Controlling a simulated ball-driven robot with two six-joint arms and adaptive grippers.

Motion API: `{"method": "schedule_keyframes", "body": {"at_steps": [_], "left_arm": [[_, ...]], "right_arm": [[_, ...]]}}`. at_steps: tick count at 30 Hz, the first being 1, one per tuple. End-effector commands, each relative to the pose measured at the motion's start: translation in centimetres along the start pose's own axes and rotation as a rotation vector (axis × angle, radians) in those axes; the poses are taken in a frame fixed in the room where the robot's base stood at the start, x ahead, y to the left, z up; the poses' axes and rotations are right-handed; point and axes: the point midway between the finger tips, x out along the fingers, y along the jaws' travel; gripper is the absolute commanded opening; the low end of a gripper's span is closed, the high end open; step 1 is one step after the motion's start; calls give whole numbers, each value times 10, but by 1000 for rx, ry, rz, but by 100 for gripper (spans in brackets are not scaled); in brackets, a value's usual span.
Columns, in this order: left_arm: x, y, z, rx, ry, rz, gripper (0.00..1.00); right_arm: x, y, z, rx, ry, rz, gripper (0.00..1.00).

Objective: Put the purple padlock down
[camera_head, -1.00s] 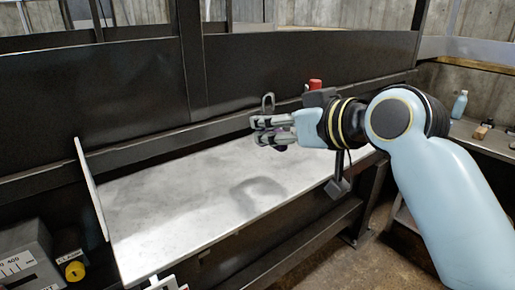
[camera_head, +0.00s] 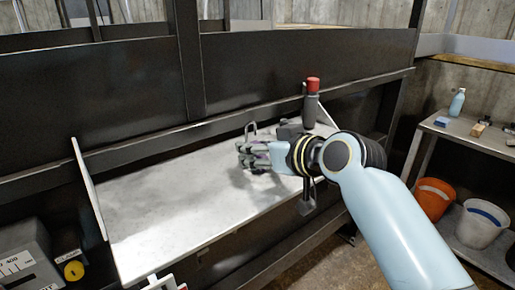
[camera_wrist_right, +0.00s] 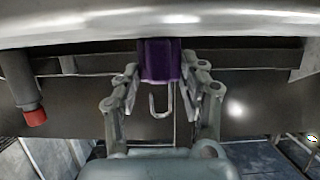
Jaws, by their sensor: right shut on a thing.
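My right gripper (camera_head: 250,157) is shut on the purple padlock (camera_wrist_right: 160,60), which is upright with its grey shackle up. In the head view the fingers hide most of the padlock; the shackle (camera_head: 252,131) and a little purple show. The gripper is low over the pale metal shelf (camera_head: 180,205), towards its right part, with a shadow close beneath. In the right wrist view the padlock is between both fingers (camera_wrist_right: 160,85), its base against the pale shelf's edge in the picture. I cannot tell whether it touches the shelf. My left gripper is not in view.
A dark bottle with a red cap (camera_head: 312,100) stands at the shelf's right end, behind my wrist. The shelf's left and middle are clear. A side table (camera_head: 455,133) with small items is at right, with an orange bucket (camera_head: 433,198) and a white bucket (camera_head: 480,225) below.

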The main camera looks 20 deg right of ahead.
Motion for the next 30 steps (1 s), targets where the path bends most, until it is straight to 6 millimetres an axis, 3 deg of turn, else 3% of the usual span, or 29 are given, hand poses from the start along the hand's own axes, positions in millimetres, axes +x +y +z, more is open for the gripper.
{"method": "schedule_keyframes", "body": {"at_steps": [1,6,17,30], "left_arm": [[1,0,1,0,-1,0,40],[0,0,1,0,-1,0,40],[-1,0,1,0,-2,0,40],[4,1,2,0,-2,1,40]], "right_arm": [[0,0,2,0,-1,0,44],[0,0,1,0,-1,0,65],[-6,0,-2,-1,-1,0,65],[-96,0,-1,-4,-2,-1,65]]}}
